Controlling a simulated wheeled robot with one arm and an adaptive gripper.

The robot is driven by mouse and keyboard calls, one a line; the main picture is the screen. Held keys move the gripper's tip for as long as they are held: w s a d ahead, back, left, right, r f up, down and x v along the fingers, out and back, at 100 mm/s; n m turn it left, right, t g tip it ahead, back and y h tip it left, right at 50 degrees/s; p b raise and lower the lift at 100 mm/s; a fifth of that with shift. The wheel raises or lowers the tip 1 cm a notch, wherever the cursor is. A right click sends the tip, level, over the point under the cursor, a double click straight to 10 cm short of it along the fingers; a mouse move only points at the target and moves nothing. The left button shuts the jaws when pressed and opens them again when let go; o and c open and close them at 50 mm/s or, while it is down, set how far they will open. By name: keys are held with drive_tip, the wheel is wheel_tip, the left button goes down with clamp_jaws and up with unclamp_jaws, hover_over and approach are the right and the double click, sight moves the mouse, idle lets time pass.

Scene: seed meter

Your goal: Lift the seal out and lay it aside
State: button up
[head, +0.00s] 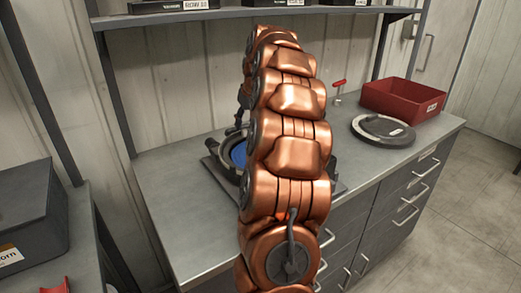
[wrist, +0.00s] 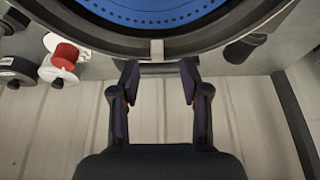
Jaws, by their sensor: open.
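The seed meter (wrist: 105,35) fills the top of the wrist view as a dark round housing around a blue disc (wrist: 150,10) with small holes. A dark ring lines the housing around the disc; I cannot tell for sure whether this ring is the seal. A small light-grey tab (wrist: 157,50) stands on the near rim. My gripper (wrist: 160,72) is open and empty, its two fingertips spread just short of the tab and roughly centred on it. In the head view my arm hides the gripper and much of the meter; part of the blue disc (head: 239,154) shows left of the arm.
A round dark lid (head: 383,130) with a pale rim lies on the counter (head: 172,205) at right, before a red bin (head: 403,99). A red-handled part (head: 339,86) stands behind. A shelf (head: 230,13) crosses above. The counter's front left is clear.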

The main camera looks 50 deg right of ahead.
sight(245, 130)
drive_tip(key=x, duration=0.3)
drive_tip(key=shift+d+f+p, duration=0.1)
drive_tip(key=shift+f+p, duration=0.2)
drive_tip(key=shift+f, duration=0.05)
clamp_jaws()
